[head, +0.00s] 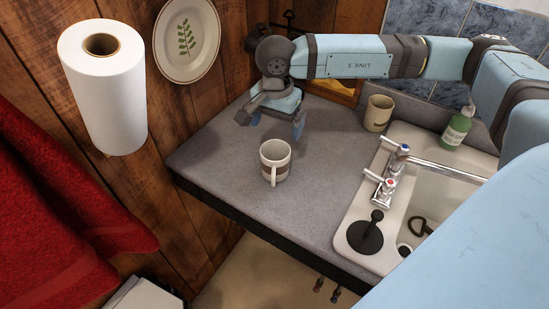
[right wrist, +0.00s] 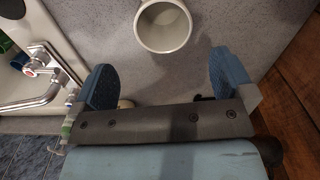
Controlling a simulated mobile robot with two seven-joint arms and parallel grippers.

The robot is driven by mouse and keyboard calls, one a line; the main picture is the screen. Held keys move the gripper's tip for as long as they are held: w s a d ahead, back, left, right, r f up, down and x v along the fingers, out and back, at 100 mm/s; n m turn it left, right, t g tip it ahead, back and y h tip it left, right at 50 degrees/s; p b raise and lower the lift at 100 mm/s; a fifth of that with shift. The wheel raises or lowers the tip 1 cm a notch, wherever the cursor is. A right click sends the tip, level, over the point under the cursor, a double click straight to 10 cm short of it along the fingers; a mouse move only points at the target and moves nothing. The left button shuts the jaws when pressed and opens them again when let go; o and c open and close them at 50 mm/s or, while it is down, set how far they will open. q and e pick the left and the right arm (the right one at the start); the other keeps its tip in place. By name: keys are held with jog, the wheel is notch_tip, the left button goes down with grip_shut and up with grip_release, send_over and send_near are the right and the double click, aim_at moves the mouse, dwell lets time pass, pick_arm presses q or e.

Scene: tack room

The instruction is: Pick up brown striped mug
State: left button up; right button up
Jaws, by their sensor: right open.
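The brown striped mug (head: 275,161) stands upright on the grey counter in the head view, white with a brown band, its handle toward the camera. It also shows from above in the right wrist view (right wrist: 163,27), cut off by the top edge, and its inside looks empty. My right gripper (head: 272,125) is open and empty, behind the mug and apart from it in the head view. In the right wrist view its two blue fingertips (right wrist: 162,75) are spread wider than the mug, which lies just beyond them. My left gripper is not in view.
A beige cup (head: 378,113) stands at the back by the sink (head: 357,232). A tap (head: 387,187) and green soap bottle (head: 457,128) are to the right. A paper towel roll (head: 105,90) hangs at left. The counter (head: 225,165) around the mug is clear.

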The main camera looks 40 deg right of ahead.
send_near(274, 159)
jog(key=s+a, duration=0.2)
jog(key=s, duration=0.2)
jog(key=shift+w+f+p, duration=0.25)
jog(key=shift+f+p, duration=0.45)
jog(key=shift+p, duration=0.1)
notch_tip(274, 159, down, 4)
jog(key=shift+w+a+r+p, duration=0.15)
jog(key=shift+r+p, duration=0.05)
jog(key=shift+p, duration=0.3)
jog(key=shift+f, duration=0.35)
jog(key=shift+c, duration=0.5)
jog(key=c, duration=0.8)
